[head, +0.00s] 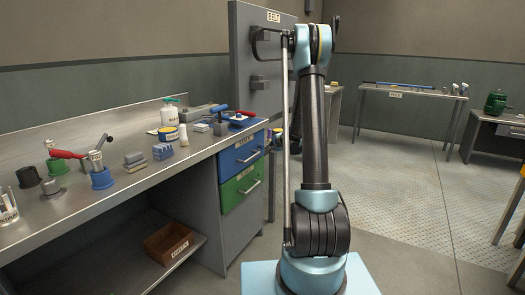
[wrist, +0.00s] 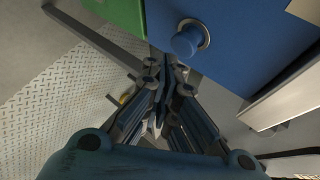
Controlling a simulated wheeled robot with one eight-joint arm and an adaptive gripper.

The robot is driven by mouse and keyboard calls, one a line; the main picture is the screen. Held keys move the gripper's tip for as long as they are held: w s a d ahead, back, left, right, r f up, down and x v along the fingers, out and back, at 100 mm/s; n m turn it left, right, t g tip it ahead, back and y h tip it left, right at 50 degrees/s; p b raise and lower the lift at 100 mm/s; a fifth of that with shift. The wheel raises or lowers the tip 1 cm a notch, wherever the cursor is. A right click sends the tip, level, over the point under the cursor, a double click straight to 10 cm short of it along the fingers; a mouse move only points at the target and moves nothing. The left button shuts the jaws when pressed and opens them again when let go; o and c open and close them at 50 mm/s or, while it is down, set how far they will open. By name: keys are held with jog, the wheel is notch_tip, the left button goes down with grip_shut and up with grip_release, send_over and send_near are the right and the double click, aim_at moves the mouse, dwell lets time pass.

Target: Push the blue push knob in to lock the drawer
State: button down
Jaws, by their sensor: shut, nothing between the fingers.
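The blue push knob (wrist: 186,42) shows in the wrist view, round, set in a pale metal ring on the blue drawer front (wrist: 240,30). It appears to stand out from the face. My gripper (wrist: 166,66) is shut and empty, its fingertips just below and left of the knob in the picture. A small gap shows between them; I cannot tell the depth. In the head view the blue drawer (head: 236,154) is under the right end of the bench, and the knob cannot be made out there.
A green drawer (head: 240,187) sits below the blue one; it also shows in the wrist view (wrist: 118,14). A pale bar handle (wrist: 285,98) juts from the blue drawer, right of my fingers. The workbench (head: 110,200) holds tools and blocks. Open floor (head: 400,190) lies right of my arm.

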jog(key=shift+d, duration=0.1)
jog(key=s+d, duration=0.1)
jog(key=d, duration=0.1)
jog(key=s+d, duration=0.2)
dwell(0.5)
jog(key=shift+a, duration=0.1)
jog(key=s+a+r+n+g, duration=0.25)
jog(key=s+r, duration=0.25)
jog(key=s, duration=0.7)
jog(key=s+a+r+n+g, duration=0.25)
jog(key=s+r+n, duration=0.2)
jog(key=s, duration=0.85)
jog(key=s+d+f+n+g+h, duration=0.1)
jog(key=s+f+n+h, duration=0.1)
jog(key=s, duration=1.3)
jog(key=s+d+f+n+g+h, duration=0.1)
jog(key=s+f+n, duration=0.3)
jog(key=s, duration=1.1)
jog(key=shift+s+d+g+h, duration=0.35)
jog(key=shift+g+h, duration=0.05)
jog(key=shift+g, duration=0.4)
